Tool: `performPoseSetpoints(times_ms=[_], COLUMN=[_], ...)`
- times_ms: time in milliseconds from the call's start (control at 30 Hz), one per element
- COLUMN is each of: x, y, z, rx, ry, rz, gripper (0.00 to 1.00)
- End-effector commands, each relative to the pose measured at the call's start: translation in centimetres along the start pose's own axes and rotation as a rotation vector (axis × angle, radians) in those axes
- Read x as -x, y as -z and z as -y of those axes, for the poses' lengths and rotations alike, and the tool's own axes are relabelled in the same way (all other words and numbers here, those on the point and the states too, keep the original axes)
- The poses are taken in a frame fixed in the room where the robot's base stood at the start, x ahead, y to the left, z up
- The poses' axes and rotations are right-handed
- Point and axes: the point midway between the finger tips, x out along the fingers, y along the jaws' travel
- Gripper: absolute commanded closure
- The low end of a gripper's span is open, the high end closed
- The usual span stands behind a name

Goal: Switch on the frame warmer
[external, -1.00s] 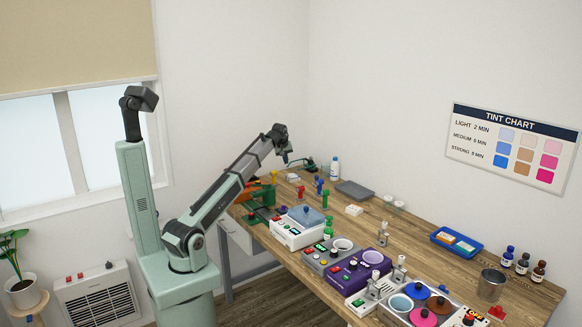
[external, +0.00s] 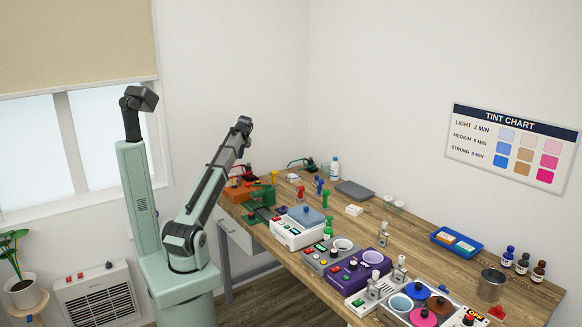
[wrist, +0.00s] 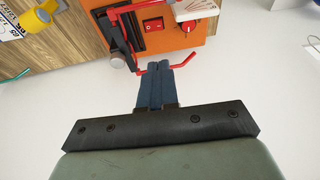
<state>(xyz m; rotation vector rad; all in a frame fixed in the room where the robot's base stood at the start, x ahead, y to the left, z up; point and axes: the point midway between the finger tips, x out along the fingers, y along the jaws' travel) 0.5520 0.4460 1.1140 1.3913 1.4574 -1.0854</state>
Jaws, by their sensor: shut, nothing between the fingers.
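No label that I can read says which device is the frame warmer. In the wrist view an orange device (wrist: 187,48) carries a red rocker switch (wrist: 153,25), a red knob (wrist: 189,26) and a black part with bent red rods. An orange device also shows in the external view (external: 234,191), at the bench's far left end, partly hidden by my arm. My gripper (wrist: 158,68) is shut and empty. In the wrist view its fingertips overlap the orange device's lower edge, near a red rod; contact cannot be told. The external view hides the fingers.
On the bench (external: 412,235) stand a white device (external: 293,233), a grey device with a bowl (external: 318,258), a purple device (external: 352,280) and a multi-well unit (external: 413,312). A green tool (external: 262,197) is near the orange device. A blue tray (external: 436,238) lies further right.

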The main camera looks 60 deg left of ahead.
Motion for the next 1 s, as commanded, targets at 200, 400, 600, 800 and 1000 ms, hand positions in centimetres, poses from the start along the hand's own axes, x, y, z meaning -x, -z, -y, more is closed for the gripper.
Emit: performPoseSetpoints(times_ms=[200, 400, 600, 800, 1000], x=[-0.1, -1.4, -4.5, -7.7, -10.7], y=[0.0, -0.1, -0.1, -0.1, -0.3], z=[0.0, 0.0, 0.0, 0.0, 0.0], rx=[-0.001, -0.002, -0.001, -0.002, -0.002], ry=[-0.001, -0.001, 0.000, 0.000, -0.001], rz=[0.000, 0.001, 0.002, 0.002, 0.001], gripper=[1.00, 1.00, 1.00, 1.00, 1.00])
